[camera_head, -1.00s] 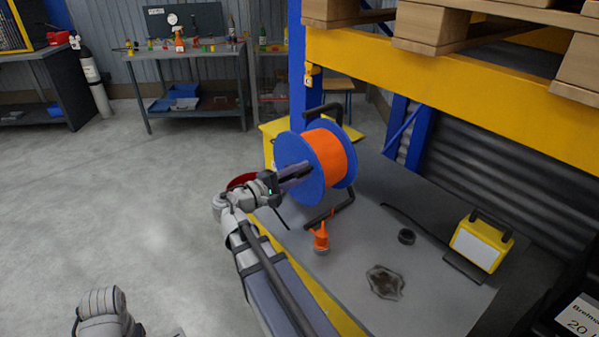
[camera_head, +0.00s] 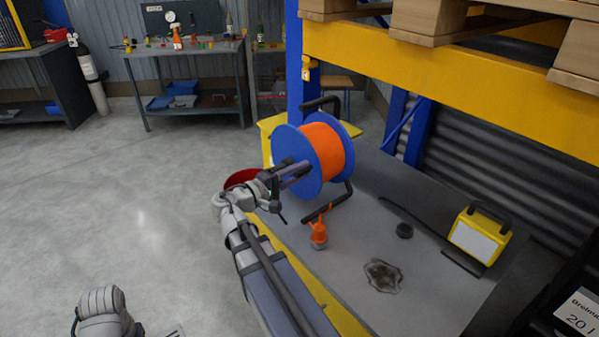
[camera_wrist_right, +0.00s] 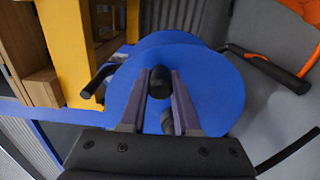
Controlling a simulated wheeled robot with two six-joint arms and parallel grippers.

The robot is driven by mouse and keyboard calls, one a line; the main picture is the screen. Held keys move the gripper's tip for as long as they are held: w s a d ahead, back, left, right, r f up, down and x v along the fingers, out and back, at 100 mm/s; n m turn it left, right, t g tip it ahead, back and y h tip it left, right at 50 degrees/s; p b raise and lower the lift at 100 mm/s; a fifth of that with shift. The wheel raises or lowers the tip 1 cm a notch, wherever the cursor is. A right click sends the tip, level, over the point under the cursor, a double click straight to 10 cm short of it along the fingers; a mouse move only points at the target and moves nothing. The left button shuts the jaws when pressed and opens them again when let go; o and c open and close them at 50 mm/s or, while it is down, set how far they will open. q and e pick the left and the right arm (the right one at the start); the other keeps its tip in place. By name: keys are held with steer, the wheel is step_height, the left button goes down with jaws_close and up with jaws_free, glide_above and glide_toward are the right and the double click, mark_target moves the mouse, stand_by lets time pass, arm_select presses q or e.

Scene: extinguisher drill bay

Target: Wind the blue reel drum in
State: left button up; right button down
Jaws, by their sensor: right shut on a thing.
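The reel drum has blue flanges (camera_head: 291,148) with orange cable (camera_head: 325,148) wound between them. It stands upright in a black tube frame (camera_head: 347,192) on the grey bench top. My right gripper (camera_head: 304,169) reaches its near flange from the left. In the right wrist view the blue flange (camera_wrist_right: 215,88) fills the middle. There my right gripper (camera_wrist_right: 162,80) is shut on the black crank knob (camera_wrist_right: 160,82), with one finger on each side. The knob is mostly hidden in the head view. My left gripper is outside the views; only part of that arm shows at bottom left.
A red round thing (camera_head: 240,178) is behind my wrist. A yellow rack beam (camera_head: 450,70) runs above the bench.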

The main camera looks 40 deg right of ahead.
steer(key=c, duration=0.6)
jaws_free()
steer(key=shift+c, duration=0.2)
steer(key=a, duration=0.8)
steer(key=shift+w, duration=0.2)
